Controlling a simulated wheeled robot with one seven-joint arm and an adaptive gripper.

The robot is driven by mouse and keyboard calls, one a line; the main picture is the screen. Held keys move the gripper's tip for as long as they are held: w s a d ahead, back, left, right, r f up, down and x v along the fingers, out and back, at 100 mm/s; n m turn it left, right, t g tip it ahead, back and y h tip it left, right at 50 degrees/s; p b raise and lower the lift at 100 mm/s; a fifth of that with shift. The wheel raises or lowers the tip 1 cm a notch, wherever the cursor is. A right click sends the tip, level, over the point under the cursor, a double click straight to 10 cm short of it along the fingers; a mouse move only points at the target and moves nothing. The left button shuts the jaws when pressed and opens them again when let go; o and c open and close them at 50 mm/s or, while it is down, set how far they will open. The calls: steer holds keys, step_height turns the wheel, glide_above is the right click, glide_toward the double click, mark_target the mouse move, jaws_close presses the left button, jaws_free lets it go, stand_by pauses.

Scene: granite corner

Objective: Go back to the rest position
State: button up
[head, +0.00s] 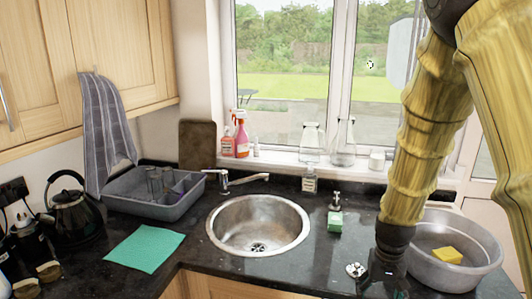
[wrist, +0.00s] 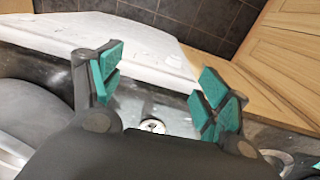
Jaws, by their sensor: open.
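My gripper (head: 384,284) is low over the dark counter (head: 318,263) at the front right in the head view, pointing down at the end of my yellow-sleeved arm. In the wrist view, the teal-padded fingers of my gripper (wrist: 163,84) stand wide apart with nothing between the pads. A small round white and dark item (head: 355,270) lies on the counter just left of my gripper. It also shows beyond the palm in the wrist view (wrist: 152,125). Whether my fingertips touch the counter cannot be told.
A grey basin (head: 486,232) with a yellow sponge (head: 447,255) stands close right of my gripper. Bottles line the windowsill. A teal cloth (head: 146,248) and grey rack (head: 150,207) are farther left.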

steer(key=s+a+f+n, duration=0.1)
steer(key=s+f, duration=0.5)
steer(key=f, duration=0.5)
steer(key=s+a+f, duration=0.1)
steer(key=s+f, duration=0.5)
steer(key=f, duration=0.4)
steer(key=s+a+f, duration=0.2)
steer(key=s+f, duration=0.3)
steer(key=s, duration=0.4)
steer(key=s+a+f+n, duration=0.1)
steer(key=s+a+f, duration=0.1)
steer(key=s+f, duration=0.4)
steer(key=s, duration=0.3)
steer(key=shift+s+a+f, duration=0.25)
steer(key=shift+s, duration=0.1)
